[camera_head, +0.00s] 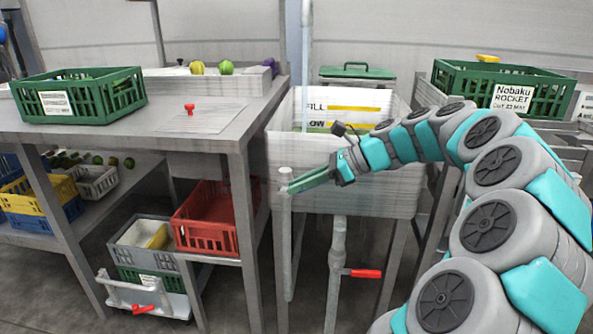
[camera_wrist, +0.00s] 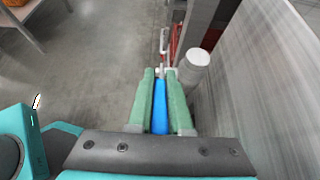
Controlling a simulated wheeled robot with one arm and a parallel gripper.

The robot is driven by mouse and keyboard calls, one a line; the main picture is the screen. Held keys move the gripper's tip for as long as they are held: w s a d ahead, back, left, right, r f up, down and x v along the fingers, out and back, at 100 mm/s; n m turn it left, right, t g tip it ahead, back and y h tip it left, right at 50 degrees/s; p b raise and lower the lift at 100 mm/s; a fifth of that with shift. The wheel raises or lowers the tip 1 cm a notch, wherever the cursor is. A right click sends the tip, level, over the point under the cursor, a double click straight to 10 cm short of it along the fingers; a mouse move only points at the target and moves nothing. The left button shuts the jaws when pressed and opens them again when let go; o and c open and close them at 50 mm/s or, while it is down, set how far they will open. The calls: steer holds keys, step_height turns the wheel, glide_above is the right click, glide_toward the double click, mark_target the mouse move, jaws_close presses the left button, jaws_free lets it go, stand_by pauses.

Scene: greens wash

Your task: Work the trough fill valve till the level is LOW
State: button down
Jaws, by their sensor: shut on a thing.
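The trough (camera_head: 342,185) is a pale basin in the middle of the head view. Its inner back wall shows yellow marks beside FILL (camera_head: 315,106) and LOW (camera_head: 316,124); I cannot tell exactly where the water surface stands. My gripper (camera_head: 290,187) is at the trough's front left, by the top of an upright grey pipe (camera_head: 287,235). In the wrist view, its green fingers are shut on a blue lever handle (camera_wrist: 160,110), apparently the fill valve's. The fingers hide this handle in the head view.
A red lever (camera_head: 366,273) sits on the pipe below the trough. A steel table (camera_head: 180,116) with a green crate (camera_head: 80,97) stands left. A red crate (camera_head: 212,222) is on its lower shelf. Another green crate (camera_head: 497,88) stands right, behind my arm.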

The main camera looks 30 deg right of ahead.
steer(key=shift+a+r, duration=0.1)
steer(key=shift+r, duration=0.05)
stand_by(0.3)
steer(key=c, duration=0.8)
jaws_free()
steer(key=shift+c, duration=0.2)
steer(key=v, duration=0.6)
steer(key=shift+d+r, duration=0.25)
steer(key=shift+d, duration=0.05)
steer(key=shift+s+d+r, duration=0.3)
steer(key=shift+s, duration=0.05)
